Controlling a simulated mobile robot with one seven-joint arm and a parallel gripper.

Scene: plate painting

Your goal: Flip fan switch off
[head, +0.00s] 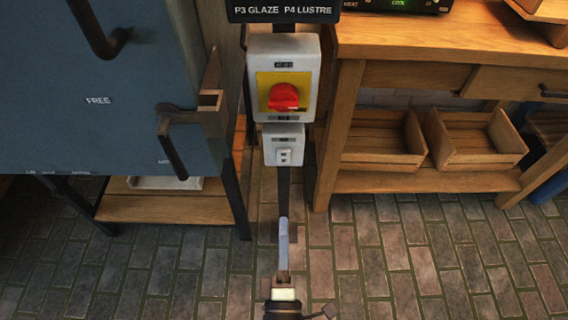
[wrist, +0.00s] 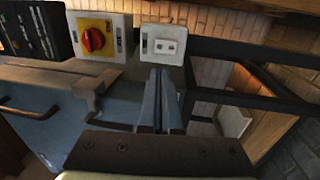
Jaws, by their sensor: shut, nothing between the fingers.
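A small white switch box (head: 284,146) with a little rocker or toggle in its middle is mounted on a dark post, just below a larger grey box with a yellow plate and a red rotary knob (head: 284,97). Its label is too small to read, so I cannot tell for sure that it is the fan switch, nor its position. My gripper (head: 283,222) is shut and empty, below the small box in the head view. In the wrist view the small switch box (wrist: 164,45) lies just beyond my fingertips (wrist: 160,72), apparently apart from them.
A blue-grey cabinet (head: 95,110) with dark handles stands at the left, a protruding bracket (head: 210,100) on its edge close to the post. A wooden bench (head: 400,45) with open crates (head: 385,150) stands at the right. The brick floor (head: 380,265) in front is clear.

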